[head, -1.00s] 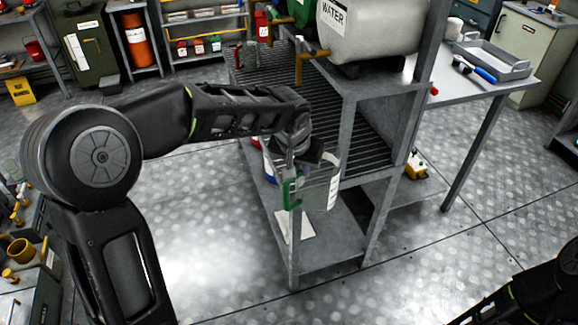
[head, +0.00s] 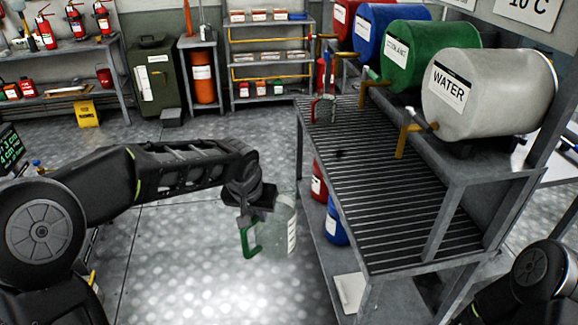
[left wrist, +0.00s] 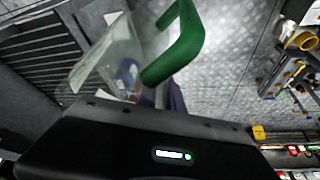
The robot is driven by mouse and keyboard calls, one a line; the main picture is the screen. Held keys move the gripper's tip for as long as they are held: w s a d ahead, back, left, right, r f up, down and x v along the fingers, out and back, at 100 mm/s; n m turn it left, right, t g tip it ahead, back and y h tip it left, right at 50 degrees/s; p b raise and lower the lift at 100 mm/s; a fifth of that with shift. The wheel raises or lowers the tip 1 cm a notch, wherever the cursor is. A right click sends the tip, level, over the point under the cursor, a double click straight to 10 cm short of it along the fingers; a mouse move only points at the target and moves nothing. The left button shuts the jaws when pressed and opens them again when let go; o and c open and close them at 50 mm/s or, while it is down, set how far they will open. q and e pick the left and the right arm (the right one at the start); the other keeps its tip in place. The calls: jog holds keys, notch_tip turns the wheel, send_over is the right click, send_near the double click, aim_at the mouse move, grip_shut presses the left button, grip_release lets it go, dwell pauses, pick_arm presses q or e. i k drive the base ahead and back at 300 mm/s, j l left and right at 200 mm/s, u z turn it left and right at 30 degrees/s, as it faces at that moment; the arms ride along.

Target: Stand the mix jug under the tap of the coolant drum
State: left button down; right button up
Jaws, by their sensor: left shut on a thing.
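The mix jug (head: 279,230) is a clear jug with white markings and a green handle. My left gripper (head: 252,215) is shut on the jug and holds it in the air, left of the slatted rack, above the floor. In the left wrist view the green handle (left wrist: 180,45) and clear body (left wrist: 108,62) show just beyond the gripper. The green coolant drum (head: 425,58) lies on its side on the rack's upper level, between the blue drum and the grey water drum. Its tap (head: 373,80) hangs over the slats. My right arm shows at the lower right; its gripper is out of view.
The slatted shelf (head: 385,205) is mostly clear below the taps. Red (head: 319,182) and blue (head: 336,222) containers stand below.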

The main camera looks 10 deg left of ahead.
aim_at(345, 176)
jog(key=i+j+u, duration=0.25)
jog(key=i+j, duration=0.15)
jog(key=j, duration=0.2)
jog(key=i+j+z, duration=0.15)
jog(key=z, duration=0.35)
jog(key=i+j+z, duration=0.15)
jog(key=z, duration=0.3)
jog(key=i+j+z, duration=0.1)
jog(key=j+z, duration=0.2)
jog(key=z, duration=0.2)
jog(key=i+j+z, duration=0.1)
jog(key=j+z, duration=0.45)
jog(key=i+l, duration=0.05)
jog(key=l, duration=0.05)
